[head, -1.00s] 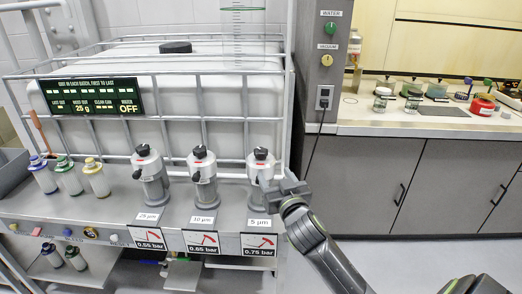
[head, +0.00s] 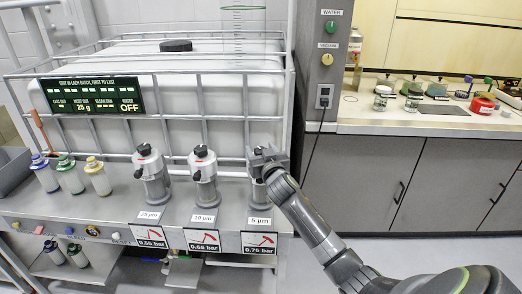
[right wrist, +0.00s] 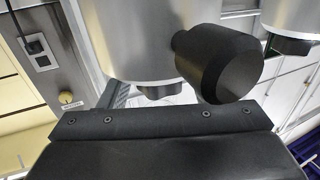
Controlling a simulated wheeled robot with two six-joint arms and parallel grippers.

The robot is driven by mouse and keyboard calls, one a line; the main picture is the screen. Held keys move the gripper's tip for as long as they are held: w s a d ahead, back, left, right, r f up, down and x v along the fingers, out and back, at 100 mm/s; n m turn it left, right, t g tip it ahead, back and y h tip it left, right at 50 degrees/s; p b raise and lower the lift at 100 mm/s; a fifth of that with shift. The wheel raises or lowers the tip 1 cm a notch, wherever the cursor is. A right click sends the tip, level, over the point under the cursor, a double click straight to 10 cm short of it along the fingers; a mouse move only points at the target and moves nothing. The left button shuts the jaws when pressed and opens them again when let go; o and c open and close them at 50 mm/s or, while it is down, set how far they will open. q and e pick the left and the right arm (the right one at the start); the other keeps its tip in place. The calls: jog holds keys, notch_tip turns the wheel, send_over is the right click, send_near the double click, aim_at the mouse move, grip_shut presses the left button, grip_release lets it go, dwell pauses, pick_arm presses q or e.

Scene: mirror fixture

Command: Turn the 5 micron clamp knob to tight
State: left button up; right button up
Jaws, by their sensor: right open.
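The 5 micron filter housing (head: 259,192) stands at the right end of the row of three, above the 5 µm label (head: 259,221). My right gripper (head: 262,156) is open at the top of this housing and hides its black clamp knob in the head view. In the right wrist view a black knob (right wrist: 217,62) sticks out from a pale round housing, just beyond the dark gripper body. I cannot tell whether the fingers touch the knob. My left gripper is not in view.
The 10 micron housing (head: 203,178) and 25 micron housing (head: 152,176) stand to the left, each with a black knob on top. A wire cage (head: 287,110) around a white tank is close behind. A grey post (head: 327,60) with outlets stands at the right.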

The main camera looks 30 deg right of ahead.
jog(key=c, duration=1)
jog(key=shift+f+h+b, duration=0.15)
jog(key=shift+h+b, duration=0.15)
jog(key=shift+b, duration=0.2)
jog(key=m+g+h+b, duration=0.1)
jog(key=m+h+b, duration=0.1)
jog(key=h+b, duration=0.1)
jog(key=m+g+h+b, duration=0.2)
jog(key=m+h+b, duration=0.1)
jog(key=b, duration=0.1)
jog(key=shift+f+g+b, duration=0.1)
jog(key=shift+g+b, duration=0.2)
jog(key=shift+b, duration=0.1)
jog(key=shift+m+g+h+b, duration=0.9)
jog(key=shift+h+b, duration=0.2)
jog(key=shift+b, duration=0.05)
pick_arm(q)
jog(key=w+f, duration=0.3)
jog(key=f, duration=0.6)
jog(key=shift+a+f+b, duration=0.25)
jog(key=shift+b, duration=0.2)
pick_arm(e)
jog(key=shift+m+g+h, duration=0.4)
jog(key=shift+g+h, duration=0.1)
jog(key=shift+g, duration=0.1)
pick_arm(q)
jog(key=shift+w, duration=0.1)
pick_arm(e)
jog(key=shift+r, duration=0.2)
